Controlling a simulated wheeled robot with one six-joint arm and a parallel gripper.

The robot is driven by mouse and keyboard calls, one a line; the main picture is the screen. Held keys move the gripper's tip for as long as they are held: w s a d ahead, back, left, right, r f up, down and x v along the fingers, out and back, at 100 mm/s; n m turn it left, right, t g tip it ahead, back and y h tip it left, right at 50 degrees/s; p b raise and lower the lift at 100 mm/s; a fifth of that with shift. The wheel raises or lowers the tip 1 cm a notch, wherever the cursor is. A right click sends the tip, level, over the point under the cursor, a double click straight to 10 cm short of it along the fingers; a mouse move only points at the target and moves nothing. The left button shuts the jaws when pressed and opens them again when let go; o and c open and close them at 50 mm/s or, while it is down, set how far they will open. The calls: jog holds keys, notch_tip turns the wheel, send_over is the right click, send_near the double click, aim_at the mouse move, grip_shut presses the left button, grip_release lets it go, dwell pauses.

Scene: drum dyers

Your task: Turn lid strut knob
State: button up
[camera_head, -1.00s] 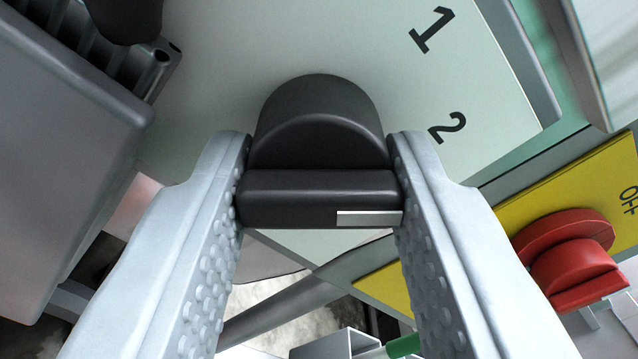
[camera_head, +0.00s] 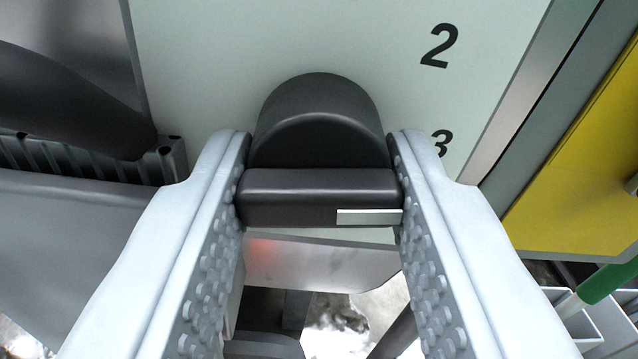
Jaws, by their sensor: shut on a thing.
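A black knob (camera_head: 318,120) with a round body and a raised grip bar is mounted on a pale panel (camera_head: 220,60). A short white mark sits at the right end of its bar. My gripper (camera_head: 320,197) is shut on the bar, one finger at each end. The panel shows the numeral 2 (camera_head: 440,46) at upper right of the knob. The numeral 3 (camera_head: 442,143) is below it, partly hidden by the right finger. The white mark lies below the level of the 3.
A yellow plate (camera_head: 590,150) stands at the right. A dark ribbed part (camera_head: 75,158) and a dark rounded bar (camera_head: 65,95) are at the left, above a grey housing (camera_head: 60,235). A green-tipped rod (camera_head: 608,282) and white open boxes (camera_head: 590,330) are at lower right.

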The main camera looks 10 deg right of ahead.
jog(key=shift+m, duration=0.6)
jog(key=o, duration=1)
jog(key=s, duration=1.7)
jog(key=shift+s, duration=0.2)
